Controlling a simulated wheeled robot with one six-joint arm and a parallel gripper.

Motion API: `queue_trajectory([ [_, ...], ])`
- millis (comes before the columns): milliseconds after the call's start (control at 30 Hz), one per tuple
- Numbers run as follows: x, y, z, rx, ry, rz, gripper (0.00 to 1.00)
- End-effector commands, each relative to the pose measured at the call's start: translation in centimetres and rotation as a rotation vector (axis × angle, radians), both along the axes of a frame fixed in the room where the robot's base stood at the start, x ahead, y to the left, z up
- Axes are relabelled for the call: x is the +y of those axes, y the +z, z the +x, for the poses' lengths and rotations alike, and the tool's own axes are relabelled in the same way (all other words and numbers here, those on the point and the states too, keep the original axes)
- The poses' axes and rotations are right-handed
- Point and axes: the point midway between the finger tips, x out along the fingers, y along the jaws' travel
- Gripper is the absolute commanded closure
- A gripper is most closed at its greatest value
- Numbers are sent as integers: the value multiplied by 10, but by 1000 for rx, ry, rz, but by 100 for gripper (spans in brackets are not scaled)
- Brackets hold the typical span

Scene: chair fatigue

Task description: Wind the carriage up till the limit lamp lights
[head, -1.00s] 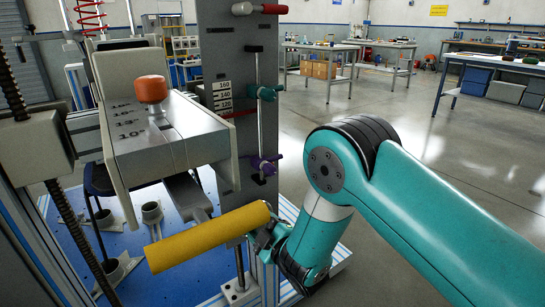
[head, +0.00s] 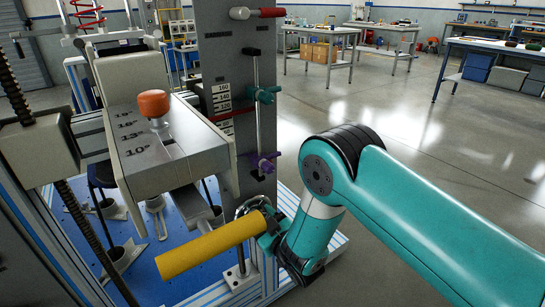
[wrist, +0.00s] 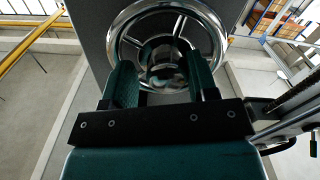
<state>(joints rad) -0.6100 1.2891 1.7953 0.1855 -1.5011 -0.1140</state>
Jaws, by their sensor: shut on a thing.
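The carriage (head: 165,150) is a pale grey block with angle markings and an orange knob (head: 154,103) on top, beside the dark upright column (head: 225,50). My gripper (head: 262,225) is low at the column, partly hidden behind a yellow cylinder (head: 210,247). A chrome handwheel (head: 243,203) shows just behind it. In the wrist view the handwheel's rim (wrist: 215,22) and spokes face me, and my two teal fingers are shut on the handwheel around its middle. I cannot tell which part is the limit lamp, nor see one lit.
A scale (head: 221,100) is on the column. A threaded screw (head: 95,245) stands at left. The floor (head: 400,130) at right is open.

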Motion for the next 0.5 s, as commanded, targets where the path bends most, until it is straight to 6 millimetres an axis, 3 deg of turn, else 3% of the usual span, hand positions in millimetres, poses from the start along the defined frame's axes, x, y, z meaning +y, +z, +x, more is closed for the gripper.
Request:
queue_trajectory([
  [167, 6, 1, 6, 8, -1, 22, 71],
  [500, 7, -2, 6, 277, 1, 415, 71],
])
